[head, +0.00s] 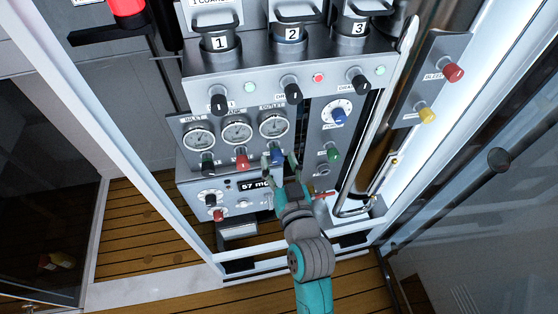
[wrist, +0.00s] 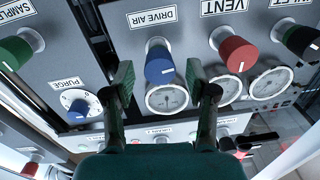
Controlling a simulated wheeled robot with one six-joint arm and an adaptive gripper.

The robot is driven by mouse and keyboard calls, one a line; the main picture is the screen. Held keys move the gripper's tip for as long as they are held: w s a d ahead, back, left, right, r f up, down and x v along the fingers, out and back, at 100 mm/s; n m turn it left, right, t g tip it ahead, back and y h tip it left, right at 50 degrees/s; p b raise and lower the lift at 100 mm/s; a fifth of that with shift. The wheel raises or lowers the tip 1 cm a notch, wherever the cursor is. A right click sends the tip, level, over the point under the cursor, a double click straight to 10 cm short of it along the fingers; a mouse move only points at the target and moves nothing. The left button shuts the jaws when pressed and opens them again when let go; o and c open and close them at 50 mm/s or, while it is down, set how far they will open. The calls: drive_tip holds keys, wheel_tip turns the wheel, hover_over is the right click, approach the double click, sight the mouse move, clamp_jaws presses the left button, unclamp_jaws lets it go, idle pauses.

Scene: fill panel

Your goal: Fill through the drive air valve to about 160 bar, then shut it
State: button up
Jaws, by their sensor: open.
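The drive air valve is a blue knob (wrist: 159,64) with a white pointer line, under its DRIVE AIR label (wrist: 155,16) in the wrist view. In the head view the blue knob (head: 277,156) sits below the right gauge (head: 273,125), partly hidden by my fingers. My gripper (wrist: 165,88) is open, with one finger on each side of the knob in the wrist picture and nothing held. I cannot tell whether the fingers touch it. In the head view my gripper (head: 281,163) is at the panel. The gauge readings are too small to read surely.
A red VENT knob (wrist: 237,54) is beside the blue one. A green SAMPLE knob (head: 333,154) and a PURGE dial (head: 338,116) are to its right in the head view. A display (head: 257,186) reads "57" and more, partly covered. A metal pipe (head: 370,150) runs at right.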

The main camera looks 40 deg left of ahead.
drive_tip(key=shift+w+a, duration=0.2)
clamp_jaws()
